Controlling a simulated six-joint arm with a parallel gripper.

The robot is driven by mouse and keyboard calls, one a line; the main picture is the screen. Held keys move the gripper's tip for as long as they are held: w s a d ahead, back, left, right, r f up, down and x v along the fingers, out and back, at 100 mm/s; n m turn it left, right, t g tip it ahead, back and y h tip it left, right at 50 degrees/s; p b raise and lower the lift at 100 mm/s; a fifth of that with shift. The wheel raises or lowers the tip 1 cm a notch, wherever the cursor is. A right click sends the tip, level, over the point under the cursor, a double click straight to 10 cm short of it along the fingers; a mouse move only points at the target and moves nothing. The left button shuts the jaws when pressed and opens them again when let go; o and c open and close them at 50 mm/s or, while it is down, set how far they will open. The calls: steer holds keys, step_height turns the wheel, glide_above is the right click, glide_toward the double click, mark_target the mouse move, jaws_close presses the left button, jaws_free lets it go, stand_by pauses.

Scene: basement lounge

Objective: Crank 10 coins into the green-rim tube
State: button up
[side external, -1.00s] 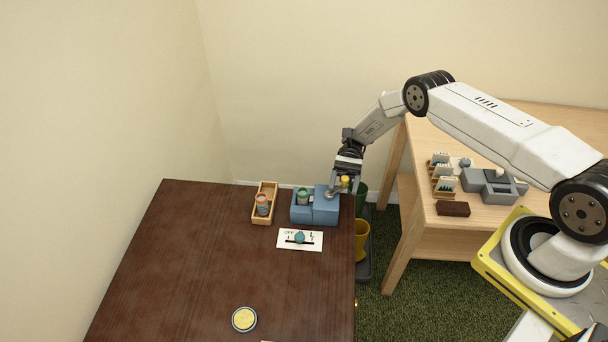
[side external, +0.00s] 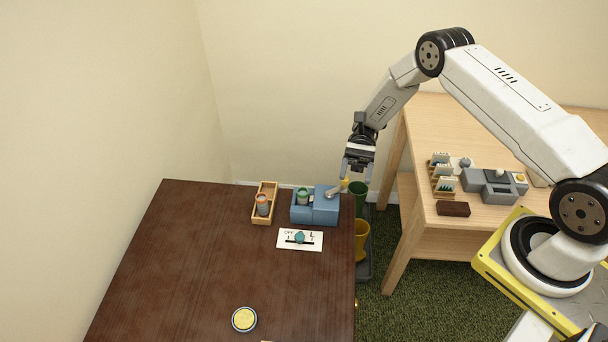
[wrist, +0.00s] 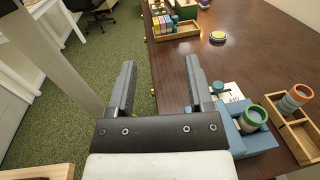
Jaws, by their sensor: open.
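The blue coin machine (side external: 325,210) stands at the table's far right corner and also shows in the wrist view (wrist: 262,142). Its grey crank (side external: 333,192) ends in a yellow knob (side external: 345,183) at the table's edge. The green-rim tube (side external: 303,195) stands upright in the machine's left part; the wrist view shows it too (wrist: 252,116). My gripper (side external: 355,176) is open, just above and right of the knob, and looks empty. In the wrist view its fingers (wrist: 160,75) are spread apart, with the crank not visible.
An orange-rim tube (side external: 263,202) stands in a wooden tray (side external: 257,219) left of the machine. A white card (side external: 313,241) with a teal knob (side external: 299,237) lies in front. Green (side external: 359,202) and yellow (side external: 362,242) bins stand beside the table. The middle table is mostly clear.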

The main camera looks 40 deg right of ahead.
steer(key=s+r, duration=0.6)
steer(key=s, duration=0.5)
steer(key=shift+d+r, duration=0.25)
steer(key=shift+f, duration=0.1)
stand_by(0.4)
steer(key=m+t+y, duration=0.2)
steer(key=m+t, duration=1)
steer(key=t, duration=0.6)
glide_toward(337, 187)
step_height(337, 187, up, 2)
steer(key=a, duration=0.2)
steer(key=shift+w, duration=0.45)
steer(key=shift+a, duration=0.15)
steer(key=shift+x, duration=3.8)
